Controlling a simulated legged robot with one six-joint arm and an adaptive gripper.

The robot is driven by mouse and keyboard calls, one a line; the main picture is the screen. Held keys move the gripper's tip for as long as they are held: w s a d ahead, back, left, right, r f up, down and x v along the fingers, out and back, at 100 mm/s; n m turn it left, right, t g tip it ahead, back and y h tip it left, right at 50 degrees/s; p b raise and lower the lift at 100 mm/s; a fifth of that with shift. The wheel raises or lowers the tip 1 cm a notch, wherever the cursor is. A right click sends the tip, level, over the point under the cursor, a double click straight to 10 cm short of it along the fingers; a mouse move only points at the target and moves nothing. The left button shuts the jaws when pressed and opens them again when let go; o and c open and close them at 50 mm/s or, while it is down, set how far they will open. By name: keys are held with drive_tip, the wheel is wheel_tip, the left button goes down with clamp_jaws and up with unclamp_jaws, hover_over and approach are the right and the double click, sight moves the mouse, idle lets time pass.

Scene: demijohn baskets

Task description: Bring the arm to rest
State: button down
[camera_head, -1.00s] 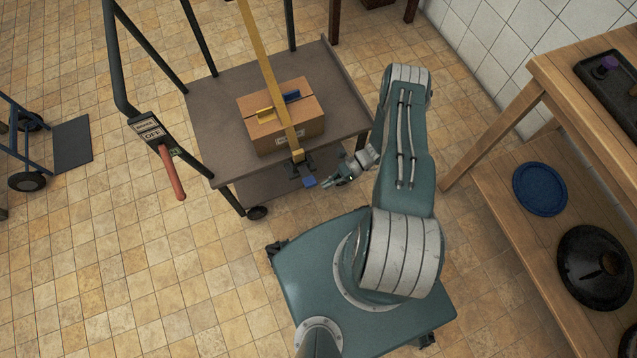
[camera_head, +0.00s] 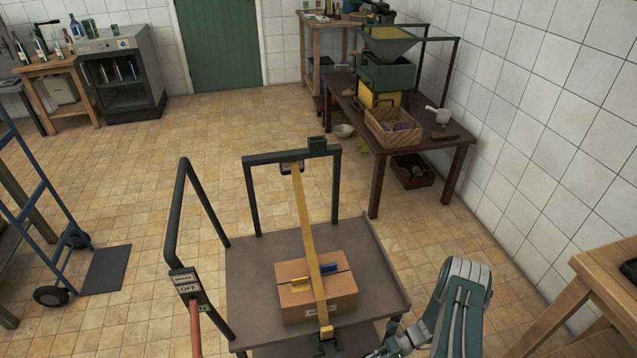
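My arm (camera_head: 462,305) shows at the bottom right of the head view, with its elbow raised and its lower parts cut off by the frame. My gripper (camera_head: 382,351) is only partly in view at the bottom edge, beside the front right corner of the cart (camera_head: 262,270). Its fingers are cut off, so I cannot tell whether it is open or shut. A cardboard box (camera_head: 338,288) sits on the cart under a yellow strap (camera_head: 307,225). The strap runs from the cart's rear frame over the box to a fitting (camera_head: 326,344) at the front edge.
A wooden table (camera_head: 585,292) stands close on the right. A dark table (camera_head: 436,152) with a crate (camera_head: 393,128) and a green machine (camera_head: 386,75) stands behind, by the tiled wall. A blue hand truck (camera_head: 40,190) is at the left. Open floor lies between it and the cart.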

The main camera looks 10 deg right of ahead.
drive_tip(key=w+d+r+n+g+h, duration=0.1)
drive_tip(key=w+r+n+h, duration=0.2)
drive_tip(key=r, duration=0.6)
drive_tip(key=w+d+r+n+g+h, duration=0.1)
drive_tip(key=w+r+n, duration=0.1)
drive_tip(key=w+r, duration=0.45)
drive_tip(key=a+r+n+h, duration=0.3)
drive_tip(key=r+n+h, duration=0.15)
drive_tip(key=r, duration=1.45)
drive_tip(key=s+a+r+n+t+h, duration=0.2)
drive_tip(key=s+a+r+n, duration=0.1)
drive_tip(key=r, duration=0.4)
drive_tip(key=s+a+r+n+t+h, duration=0.2)
drive_tip(key=s+a+r+n, duration=0.15)
drive_tip(key=r, duration=0.45)
drive_tip(key=s+a+r+n+t+h, duration=0.1)
drive_tip(key=s+r+n+t, duration=0.1)
drive_tip(key=s, duration=0.4)
drive_tip(key=s+a+r+n+t, duration=0.2)
drive_tip(key=s+r+t, duration=0.1)
drive_tip(key=s+r, duration=0.2)
drive_tip(key=shift+s+r+h, duration=0.25)
drive_tip(key=shift+s+h, duration=0.1)
drive_tip(key=shift+s, duration=0.2)
